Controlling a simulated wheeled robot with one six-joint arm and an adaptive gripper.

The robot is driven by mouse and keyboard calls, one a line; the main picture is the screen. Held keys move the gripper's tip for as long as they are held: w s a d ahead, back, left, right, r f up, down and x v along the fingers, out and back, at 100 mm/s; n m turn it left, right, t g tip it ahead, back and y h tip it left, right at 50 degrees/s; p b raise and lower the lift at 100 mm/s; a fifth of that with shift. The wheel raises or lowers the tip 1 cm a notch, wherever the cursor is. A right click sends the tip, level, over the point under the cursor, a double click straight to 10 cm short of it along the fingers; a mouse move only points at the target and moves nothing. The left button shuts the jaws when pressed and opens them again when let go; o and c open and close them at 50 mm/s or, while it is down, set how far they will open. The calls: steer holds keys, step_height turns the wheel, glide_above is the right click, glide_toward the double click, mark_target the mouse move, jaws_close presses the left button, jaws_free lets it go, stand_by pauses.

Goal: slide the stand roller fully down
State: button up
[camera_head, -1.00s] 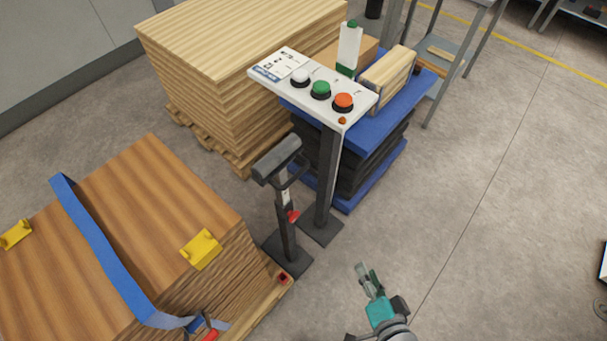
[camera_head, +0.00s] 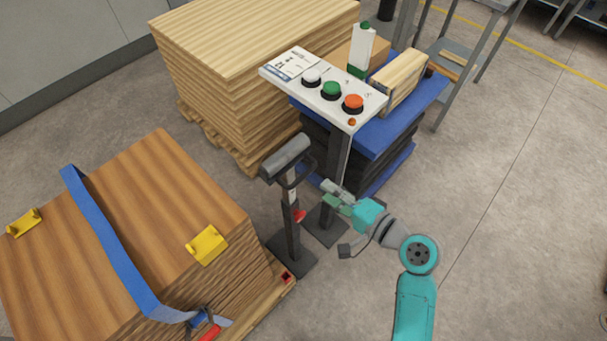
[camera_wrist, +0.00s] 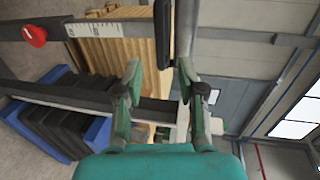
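The stand roller is a dark grey cylinder (camera_head: 286,157) on top of a slim upright post with a dark foot plate, in the middle of the head view. A handle loop hangs under its right end. A red knob (camera_head: 299,216) sits on the post. My gripper (camera_head: 328,193) is to the right of the post, below roller height, apart from it. In the wrist view the two fingers (camera_wrist: 160,72) are spread with nothing between them. There the post lies sideways across the top, with a pale scale, the red knob (camera_wrist: 35,36) and the dark roller head (camera_wrist: 163,40) ahead of the fingers.
A control panel (camera_head: 325,88) with white, green and orange buttons stands on a post close behind my gripper. A blue lift table (camera_head: 425,100) is behind it. A strapped wood stack (camera_head: 150,200) stands left, a board stack (camera_head: 250,30) behind. Floor is clear at right.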

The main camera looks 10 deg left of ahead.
mark_target(304, 175)
steer(key=x, duration=0.9)
steer(key=shift+w+a, duration=0.1)
jaws_close()
steer(key=shift+f, duration=0.15)
